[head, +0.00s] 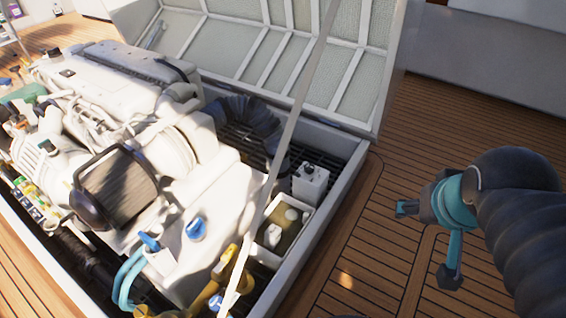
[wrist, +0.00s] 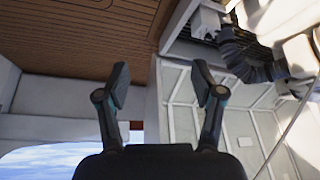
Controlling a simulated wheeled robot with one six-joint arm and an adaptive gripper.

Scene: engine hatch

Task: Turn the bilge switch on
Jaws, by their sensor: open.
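A small white box with a dark knob or toggle on top, which looks like the bilge switch (head: 310,181), stands inside the hatch at its right side. Its toggle position is too small to tell. A white box, apparently the same one, shows at the top of the wrist view (wrist: 207,20), partly cut off. My gripper (head: 402,208) is out over the deck, to the right of the hatch and apart from the box. In the wrist view my gripper (wrist: 161,84) has its two fingers spread wide with nothing between them.
A white engine (head: 120,85) fills the hatch, with a black ribbed hose (head: 250,122) behind the box. An open tray (head: 283,232) sits in front of it. The raised lid (head: 290,50) and a thin diagonal strut (head: 290,130) flank it. Wooden deck (head: 440,120) lies clear at right.

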